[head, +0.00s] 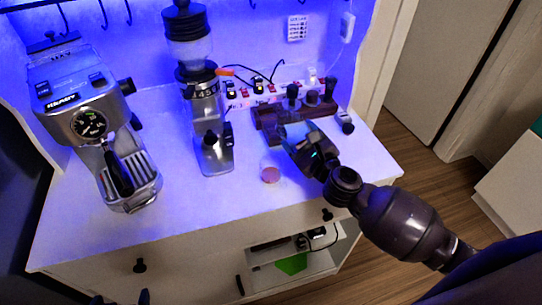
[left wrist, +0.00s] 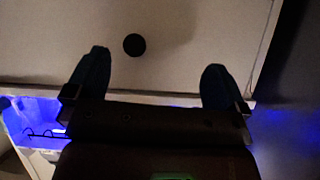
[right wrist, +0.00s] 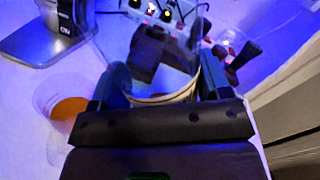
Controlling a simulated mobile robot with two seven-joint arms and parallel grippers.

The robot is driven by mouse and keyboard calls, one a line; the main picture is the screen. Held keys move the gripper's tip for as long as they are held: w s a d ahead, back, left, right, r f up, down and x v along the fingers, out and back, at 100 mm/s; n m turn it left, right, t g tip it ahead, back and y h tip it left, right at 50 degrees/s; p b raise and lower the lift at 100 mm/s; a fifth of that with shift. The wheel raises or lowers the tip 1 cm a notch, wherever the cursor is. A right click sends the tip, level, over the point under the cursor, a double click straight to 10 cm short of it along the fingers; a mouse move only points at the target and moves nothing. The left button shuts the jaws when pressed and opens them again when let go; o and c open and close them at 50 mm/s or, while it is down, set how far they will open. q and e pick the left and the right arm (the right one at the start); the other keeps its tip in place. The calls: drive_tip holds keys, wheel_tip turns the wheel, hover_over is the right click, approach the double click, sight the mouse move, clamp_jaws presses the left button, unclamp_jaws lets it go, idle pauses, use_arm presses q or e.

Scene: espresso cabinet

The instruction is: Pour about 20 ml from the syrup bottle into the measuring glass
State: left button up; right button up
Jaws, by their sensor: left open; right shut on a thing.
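The measuring glass (head: 270,172) stands on the white cabinet top, clear with a little reddish-orange liquid in its bottom. It also shows at the left of the right wrist view (right wrist: 62,107). My right gripper (head: 293,136) is just behind and right of the glass, apart from it. It is shut on a clear vessel (right wrist: 165,98), which I take for the syrup bottle. The fingers hide much of it, and its tilt and fill are unclear. My left gripper (left wrist: 155,66) is open and empty before the cabinet's white front. Its dark tips show at the head view's bottom edge.
An espresso machine (head: 95,125) and a coffee grinder (head: 205,110) stand left of the glass. A dark tool stand (head: 272,118) and a power strip (head: 262,92) are behind my right gripper. The front left counter is clear. A round drawer knob (left wrist: 134,44) faces my left gripper.

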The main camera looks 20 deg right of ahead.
drive_tip(key=shift+d+r+m+p, duration=0.15)
drive_tip(key=shift+r+m+p, duration=0.15)
drive_tip(key=shift+m+p, duration=0.55)
drive_tip(key=shift+w+d+f+m+p, duration=0.1)
drive_tip(key=shift+m+p, duration=0.3)
drive_tip(key=shift+m, duration=0.75)
drive_tip(key=shift+f+m, duration=0.15)
drive_tip(key=shift+m, duration=0.55)
use_arm(q)
drive_tip(key=shift+s+a+r+g, duration=0.1)
drive_tip(key=shift+s+r+g, duration=0.05)
drive_tip(key=shift+s, duration=0.35)
drive_tip(key=shift+s+a+r+g, duration=0.1)
drive_tip(key=shift+s+r+g, duration=0.05)
drive_tip(key=shift+s, duration=0.35)
use_arm(e)
drive_tip(key=shift+f+m, duration=0.1)
drive_tip(key=shift+m, duration=0.4)
drive_tip(key=shift+w, duration=0.1)
